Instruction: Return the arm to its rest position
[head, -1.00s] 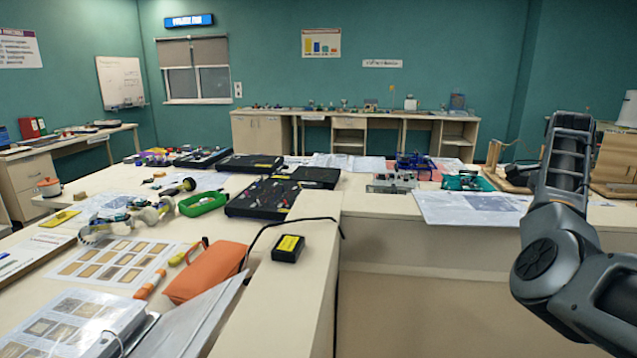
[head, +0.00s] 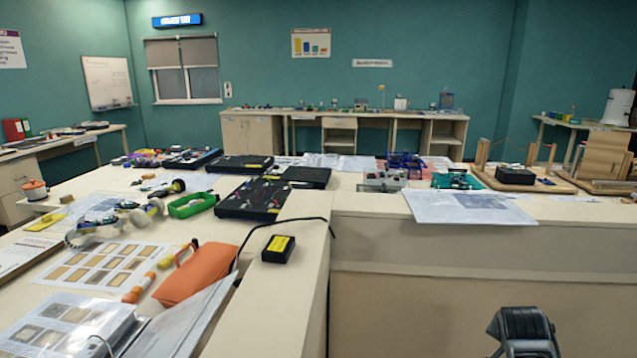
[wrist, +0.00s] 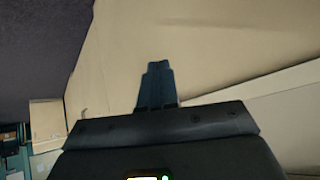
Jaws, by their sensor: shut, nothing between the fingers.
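My arm shows at the bottom right of the head view, where only a dark piece of it (head: 523,330) is in the picture, low in front of the beige counter side. My gripper (wrist: 158,68) shows in the wrist view with its dark fingers together and nothing between them. Pale beige surfaces lie beyond the fingertips. The gripper's tips do not show clearly in the head view.
The space before the counter's right side looks clear.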

